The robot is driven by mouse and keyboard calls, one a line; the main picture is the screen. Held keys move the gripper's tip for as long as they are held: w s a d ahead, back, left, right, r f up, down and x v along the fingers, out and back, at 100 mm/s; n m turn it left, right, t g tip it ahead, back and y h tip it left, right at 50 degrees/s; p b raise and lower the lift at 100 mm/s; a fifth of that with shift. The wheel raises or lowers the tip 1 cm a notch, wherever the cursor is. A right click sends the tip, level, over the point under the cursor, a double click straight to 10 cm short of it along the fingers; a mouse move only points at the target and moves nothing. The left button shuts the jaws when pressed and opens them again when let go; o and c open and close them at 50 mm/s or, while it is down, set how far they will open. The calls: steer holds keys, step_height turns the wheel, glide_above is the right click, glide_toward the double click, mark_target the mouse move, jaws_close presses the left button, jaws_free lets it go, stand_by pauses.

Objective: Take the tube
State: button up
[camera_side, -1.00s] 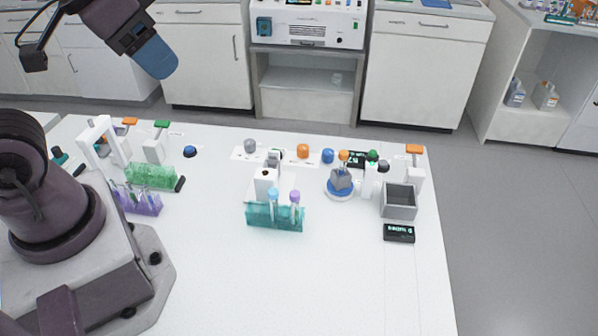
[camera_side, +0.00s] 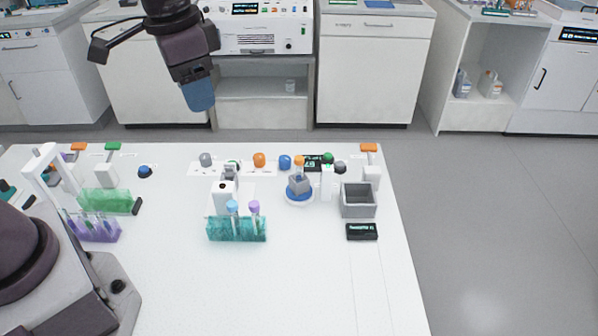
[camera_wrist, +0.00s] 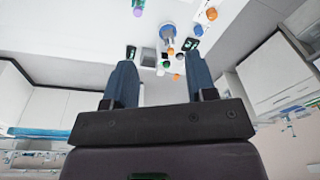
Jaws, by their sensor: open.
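A teal rack (camera_side: 237,230) stands near the middle of the table and holds two tubes, one with a light blue cap (camera_side: 232,207) and one with a purple cap (camera_side: 254,208). A purple rack (camera_side: 97,231) with several tubes stands at the left, beside a green rack (camera_side: 106,201). Which tube is meant I cannot tell. My gripper (camera_side: 200,103) is high above the back of the table, well apart from the tubes. In the wrist view, my gripper (camera_wrist: 162,90) has its two blue fingers spread with nothing between them. The purple cap also shows in the wrist view (camera_wrist: 138,12).
A white device (camera_side: 222,197) stands behind the teal rack. A flask on a blue-based stirrer (camera_side: 299,188), a grey open bin (camera_side: 358,202) and a black display (camera_side: 362,231) are to the right. The front of the table is clear.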

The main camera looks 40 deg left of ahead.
steer(key=w+d+f+m+g, duration=0.25)
steer(key=w+f+m, duration=0.55)
steer(key=w+f, duration=0.4)
steer(key=m+t, duration=0.1)
steer(key=m, duration=0.6)
glide_toward(299, 158)
steer(key=shift+a+f, duration=0.1)
step_height(299, 158, down, 12)
steer(key=shift+c, duration=0.2)
steer(key=c, duration=0.8)
